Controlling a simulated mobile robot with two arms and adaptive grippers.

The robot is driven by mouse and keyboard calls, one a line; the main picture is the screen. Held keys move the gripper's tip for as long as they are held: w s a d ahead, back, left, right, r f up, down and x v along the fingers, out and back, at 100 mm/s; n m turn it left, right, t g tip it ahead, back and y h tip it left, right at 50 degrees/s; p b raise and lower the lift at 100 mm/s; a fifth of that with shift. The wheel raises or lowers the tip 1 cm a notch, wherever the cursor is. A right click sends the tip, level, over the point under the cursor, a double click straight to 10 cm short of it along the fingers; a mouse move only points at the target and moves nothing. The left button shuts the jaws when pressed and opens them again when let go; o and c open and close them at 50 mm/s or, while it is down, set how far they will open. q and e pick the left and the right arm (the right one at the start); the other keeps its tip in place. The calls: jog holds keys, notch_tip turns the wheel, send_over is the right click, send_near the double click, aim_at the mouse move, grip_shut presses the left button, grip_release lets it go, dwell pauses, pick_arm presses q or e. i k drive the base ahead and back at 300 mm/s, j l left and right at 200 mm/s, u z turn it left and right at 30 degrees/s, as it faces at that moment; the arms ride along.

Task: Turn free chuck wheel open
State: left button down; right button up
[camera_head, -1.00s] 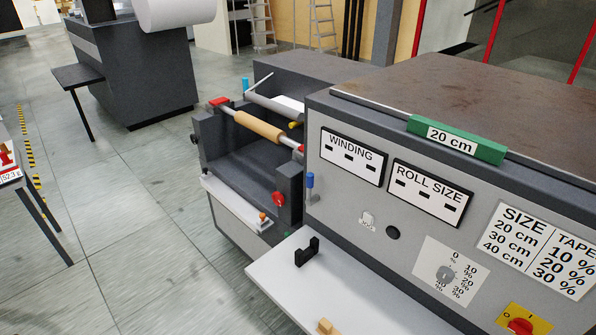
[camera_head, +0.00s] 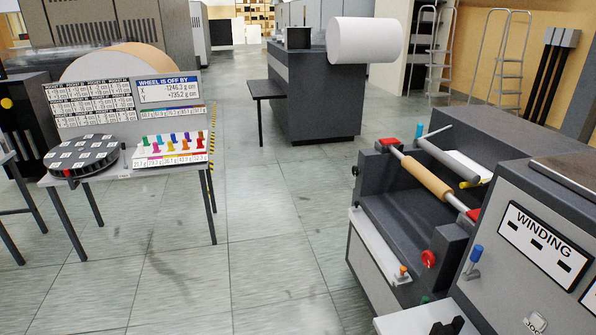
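No part is labelled as the free chuck wheel. A small round red knob or wheel (camera_head: 428,258) sits low on the near side of the winding machine (camera_head: 400,212) at right, but I cannot tell whether it is the free chuck wheel or how it is turned. A tan roll (camera_head: 427,177) lies on a shaft across the machine, with red blocks (camera_head: 388,144) at its ends. A blue-topped lever (camera_head: 475,258) stands beside the grey panel. Neither gripper shows in the head view.
At left, a table (camera_head: 115,183) holds a round black segmented disc (camera_head: 75,156), a wheel-balance sign (camera_head: 170,90) and several coloured pegs. A dark machine (camera_head: 330,95) with a large white roll (camera_head: 365,41) stands at the back. Grey floor (camera_head: 250,250) is open between them.

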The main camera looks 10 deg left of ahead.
aim_at(355, 171)
jog(key=i+j, duration=0.4)
jog(key=i, duration=0.15)
jog(key=i+j+z, duration=0.1)
jog(key=i+j, duration=0.3)
jog(key=i, duration=0.15)
